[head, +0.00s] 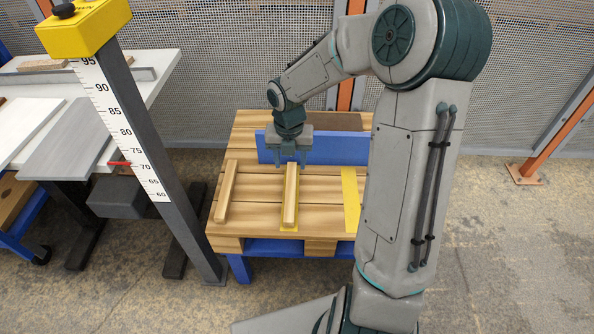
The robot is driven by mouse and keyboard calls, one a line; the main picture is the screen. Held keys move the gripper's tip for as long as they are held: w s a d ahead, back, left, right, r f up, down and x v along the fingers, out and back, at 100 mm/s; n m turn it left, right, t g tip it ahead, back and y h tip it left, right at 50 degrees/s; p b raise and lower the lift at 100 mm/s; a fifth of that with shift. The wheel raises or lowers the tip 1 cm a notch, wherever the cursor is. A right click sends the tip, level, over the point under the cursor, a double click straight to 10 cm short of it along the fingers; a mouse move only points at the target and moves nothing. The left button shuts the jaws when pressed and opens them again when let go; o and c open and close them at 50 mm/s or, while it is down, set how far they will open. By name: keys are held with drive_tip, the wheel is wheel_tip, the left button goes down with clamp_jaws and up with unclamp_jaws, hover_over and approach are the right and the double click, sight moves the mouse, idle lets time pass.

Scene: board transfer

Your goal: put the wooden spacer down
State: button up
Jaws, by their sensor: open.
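A wooden spacer (290,194) lies lengthwise on the wooden table top, along a yellow strip (289,228) that shows at its near end. A second wooden spacer (227,191) lies to its left, slightly slanted. Another yellow strip (350,195) to the right is bare where it shows; my arm hides part of that side. My gripper (290,162) points down at the far end of the middle spacer, with its fingers apart. I cannot tell whether the fingers still touch the spacer.
A blue upright board (340,150) stands along the table's back, behind my gripper. A post with a height scale (130,150) and yellow head stands at the left. Beyond it is a bench with grey and white boards (70,140). An orange fence post (540,150) is at the right.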

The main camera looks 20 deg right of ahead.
drive_tip(key=s+r+m, duration=0.5)
drive_tip(key=s+m, duration=0.5)
drive_tip(key=m, duration=0.6)
drive_tip(key=s+r+m+t, duration=0.1)
drive_tip(key=s+r+m, duration=0.4)
drive_tip(key=s+m, duration=0.5)
drive_tip(key=m, duration=0.5)
drive_tip(key=shift+s+m, duration=0.25)
drive_tip(key=shift+m, duration=0.15)
drive_tip(key=shift+a+r, duration=0.1)
